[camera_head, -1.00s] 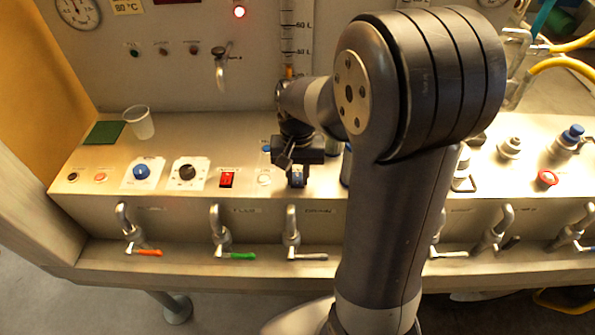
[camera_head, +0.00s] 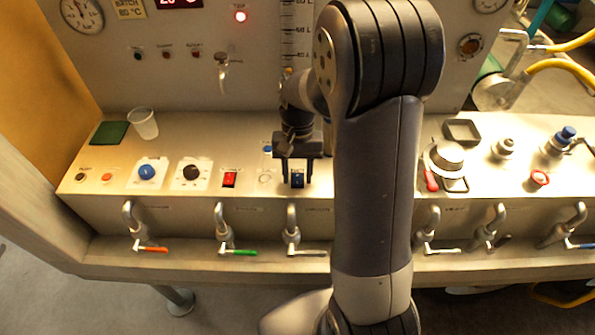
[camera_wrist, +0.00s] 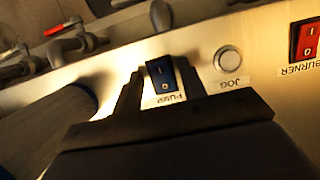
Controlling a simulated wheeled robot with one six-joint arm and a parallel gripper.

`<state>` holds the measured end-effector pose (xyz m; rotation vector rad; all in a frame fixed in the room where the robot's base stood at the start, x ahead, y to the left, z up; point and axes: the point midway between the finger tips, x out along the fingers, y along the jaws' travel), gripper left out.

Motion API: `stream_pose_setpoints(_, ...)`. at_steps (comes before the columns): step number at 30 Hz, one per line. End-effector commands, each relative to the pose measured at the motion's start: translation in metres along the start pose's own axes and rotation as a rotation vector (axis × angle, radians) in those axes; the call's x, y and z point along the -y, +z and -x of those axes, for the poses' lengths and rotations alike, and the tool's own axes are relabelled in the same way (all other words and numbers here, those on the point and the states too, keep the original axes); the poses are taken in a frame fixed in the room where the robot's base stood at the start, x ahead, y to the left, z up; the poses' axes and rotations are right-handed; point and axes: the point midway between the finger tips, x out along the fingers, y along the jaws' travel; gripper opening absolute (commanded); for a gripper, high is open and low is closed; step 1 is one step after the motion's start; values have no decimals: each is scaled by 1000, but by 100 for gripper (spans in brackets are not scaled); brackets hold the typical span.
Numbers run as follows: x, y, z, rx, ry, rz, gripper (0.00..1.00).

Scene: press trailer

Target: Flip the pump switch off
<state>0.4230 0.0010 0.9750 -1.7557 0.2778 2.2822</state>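The pump switch (camera_wrist: 163,79) is a dark blue rocker marked I and O, with a PUMP label beside it in the wrist view. It also shows in the head view (camera_head: 297,180) on the panel top, right of the red burner switch. My gripper (camera_head: 296,184) is over it with its two dark fingers apart, one on each side of the switch. In the wrist view the gripper (camera_wrist: 160,78) is open and empty, its fingers flanking the rocker. I cannot tell whether the fingertips touch the panel, or which way the rocker is tipped.
The red burner switch (camera_head: 229,180) and the pale round jog button (camera_wrist: 228,59) sit close by. Levered taps (camera_head: 292,232) line the front face. A clear cup (camera_head: 143,124) stands at the back left. Knobs and a round white-topped part (camera_head: 447,156) lie to the right.

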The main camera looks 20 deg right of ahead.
Motion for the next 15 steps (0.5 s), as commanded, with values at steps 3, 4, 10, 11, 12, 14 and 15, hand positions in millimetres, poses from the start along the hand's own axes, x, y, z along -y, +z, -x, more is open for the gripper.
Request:
stream_pose_setpoints(3,0,0,0,0,0,0,44)
stream_pose_setpoints(4,0,0,0,0,0,0,44)
stream_pose_setpoints(10,0,0,4,-1,0,0,44)
stream_pose_setpoints(11,0,0,6,-2,0,0,44)
stream_pose_setpoints(12,0,-1,11,-4,-1,0,44)
stream_pose_setpoints(14,0,-1,20,-6,-1,0,44)
stream_pose_setpoints(15,0,-1,27,-5,-1,0,44)
